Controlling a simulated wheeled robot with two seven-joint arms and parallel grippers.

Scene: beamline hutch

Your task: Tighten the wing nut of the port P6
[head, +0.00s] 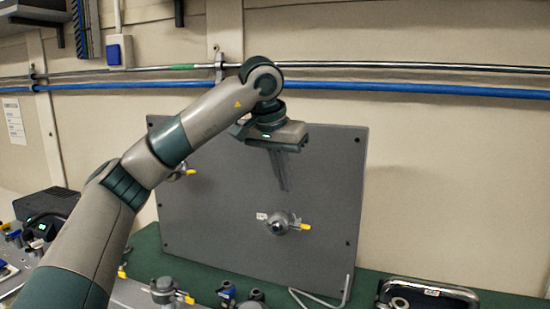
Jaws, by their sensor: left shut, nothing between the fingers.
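A grey upright panel (225,240) carries a round metal port (278,224) with a yellow-tipped lever or wing nut (304,227) pointing right. A small white label (262,216) sits at the port's left; its text is too small to read. A second yellow-tipped fitting (189,172) shows at the panel's left, partly hidden by my left arm. I cannot tell which port is P6. My left gripper (284,187) is shut and empty, fingers pointing down in front of the panel, above the central port and apart from it in the picture. My right gripper is not in view.
Below the panel is a green bench top (150,263) with a metal fitting (163,290), a blue part (227,293), a bent metal rod (322,301) and a metal-rimmed case (430,292). A blue pipe (420,88) runs along the wall behind. A dark device (45,205) stands left.

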